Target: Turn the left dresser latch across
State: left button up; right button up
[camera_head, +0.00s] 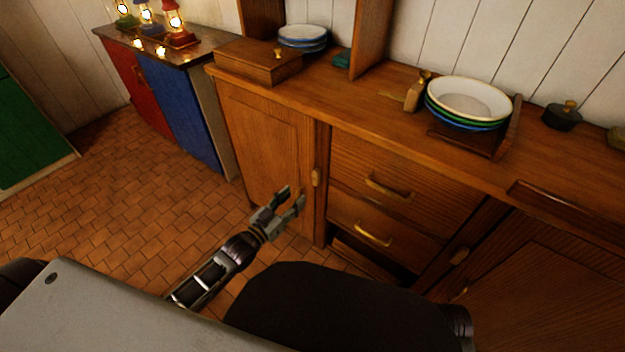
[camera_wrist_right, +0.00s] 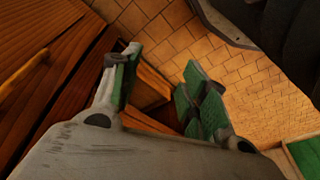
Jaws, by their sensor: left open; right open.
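The left dresser latch (camera_head: 316,177) is a small pale wooden piece, upright on the frame at the right edge of the left dresser door (camera_head: 262,140). The door looks shut. My left gripper (camera_head: 292,199) is open and empty, just below and left of the latch, in front of the door; I cannot tell whether a finger touches the door. My right gripper (camera_wrist_right: 158,92) is open and empty in the right wrist view, with green finger pads, near the dresser's wooden front. The head view does not show the right gripper.
Two drawers with brass handles (camera_head: 388,188) sit right of the latch. Another latch (camera_head: 459,255) is by the right door (camera_head: 560,275). Stacked bowls (camera_head: 468,102), a wooden box (camera_head: 258,60) and plates (camera_head: 303,37) stand on top. The tiled floor (camera_head: 120,200) at left is clear.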

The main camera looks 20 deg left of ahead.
aim_at(315, 177)
pick_arm(q)
jog(key=shift+b+x, duration=0.8)
jog(key=shift+x, duration=2.6)
jog(key=shift+b+x, duration=0.55)
jog(key=shift+x, duration=1.6)
pick_arm(e)
jog(key=shift+t, duration=0.5)
jog(key=shift+a+r, duration=0.15)
jog(key=shift+r, duration=0.95)
jog(key=shift+a+r, duration=0.15)
jog(key=shift+r, duration=0.9)
pick_arm(q)
grip_shut()
